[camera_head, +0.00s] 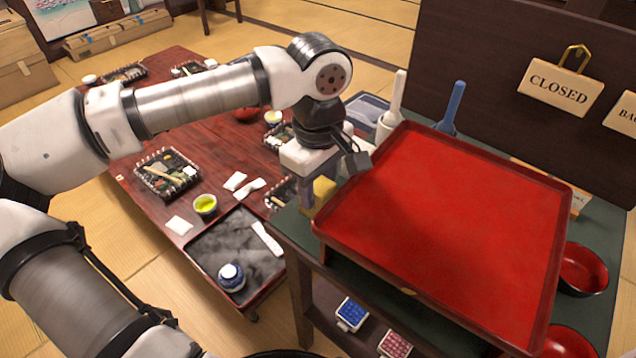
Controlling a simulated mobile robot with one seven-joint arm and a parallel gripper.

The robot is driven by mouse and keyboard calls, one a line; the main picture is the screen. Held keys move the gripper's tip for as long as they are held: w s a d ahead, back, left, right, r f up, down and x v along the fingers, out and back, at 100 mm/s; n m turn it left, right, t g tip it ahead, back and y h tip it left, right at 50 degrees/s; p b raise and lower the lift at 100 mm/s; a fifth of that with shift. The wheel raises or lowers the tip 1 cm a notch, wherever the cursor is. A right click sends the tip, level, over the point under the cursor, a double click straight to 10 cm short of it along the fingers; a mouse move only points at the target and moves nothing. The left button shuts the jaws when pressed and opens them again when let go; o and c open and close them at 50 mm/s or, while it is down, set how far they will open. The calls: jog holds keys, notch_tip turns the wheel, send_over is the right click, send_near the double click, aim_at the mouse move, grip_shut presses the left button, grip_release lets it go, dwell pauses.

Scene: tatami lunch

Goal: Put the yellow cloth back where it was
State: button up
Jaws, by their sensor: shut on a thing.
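The yellow cloth (322,192) is a small folded yellow piece at the left edge of the dark green-topped stand, just left of the large red tray (440,220). My gripper (314,192) points down and is shut on the cloth. The gripper's fingers and palm hide part of the cloth. I cannot tell whether the cloth touches the stand top.
The red tray fills most of the stand top. Red bowls (582,268) are at its right, and a white holder (388,124) and a blue-handled tool (452,106) behind it. A low table (130,140) with lunch boxes and a black tray (205,250) is at left.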

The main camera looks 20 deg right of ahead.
aim_at(318, 183)
jog(key=o, duration=0.9)
jog(key=shift+f, duration=0.1)
notch_tip(318, 183, up, 12)
jog(key=shift+r+p, duration=0.15)
jog(key=shift+p, duration=0.4)
